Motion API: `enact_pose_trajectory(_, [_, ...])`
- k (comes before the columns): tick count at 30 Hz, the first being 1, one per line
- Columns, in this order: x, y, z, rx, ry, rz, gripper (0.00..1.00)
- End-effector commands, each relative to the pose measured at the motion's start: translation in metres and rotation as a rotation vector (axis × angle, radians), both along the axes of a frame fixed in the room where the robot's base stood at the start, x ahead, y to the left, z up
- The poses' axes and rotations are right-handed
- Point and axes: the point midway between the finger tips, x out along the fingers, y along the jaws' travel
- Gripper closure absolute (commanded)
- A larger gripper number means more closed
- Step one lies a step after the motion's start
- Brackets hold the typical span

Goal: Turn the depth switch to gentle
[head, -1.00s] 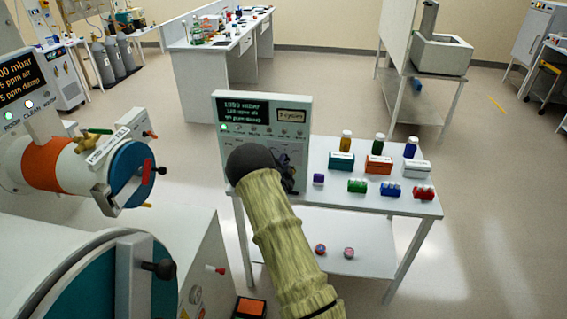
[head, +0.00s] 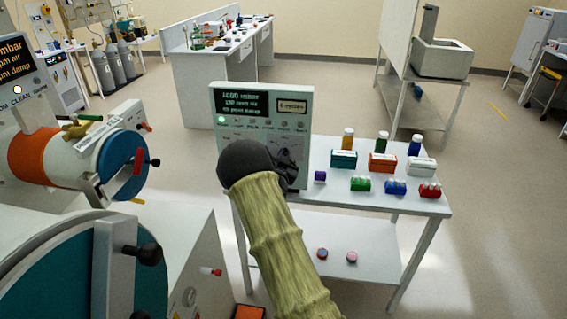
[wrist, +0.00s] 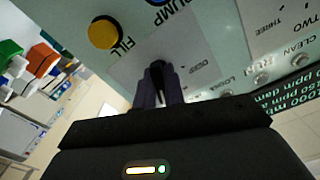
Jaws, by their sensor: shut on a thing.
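The control panel (head: 232,148) stands upright at the left end of the white table. My arm and dark wrist cover its lower middle in the head view. In the wrist view the panel face (wrist: 215,40) appears turned over, with a label that looks like DEEP beside my fingers. My gripper (wrist: 158,75) is shut on the small dark depth switch (wrist: 158,68) at the panel face. The fingers hide most of the switch, so I cannot tell which way it points. The gentle label is not readable.
A yellow FILL button (wrist: 104,33) and part of a blue button sit close to my fingers. Racks and bottles stand on the table (head: 330,192). The glovebox chamber (head: 50,265) is at left.

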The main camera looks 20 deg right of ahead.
Motion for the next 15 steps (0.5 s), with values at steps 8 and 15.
enact_pose_trajectory(8, [0.0004, -0.0003, 0.0012, -0.064, 0.039, 0.000, 1.00])
enact_pose_trajectory(15, [0.0004, -0.0005, 0.0019, -0.068, 0.042, 0.000, 1.00])
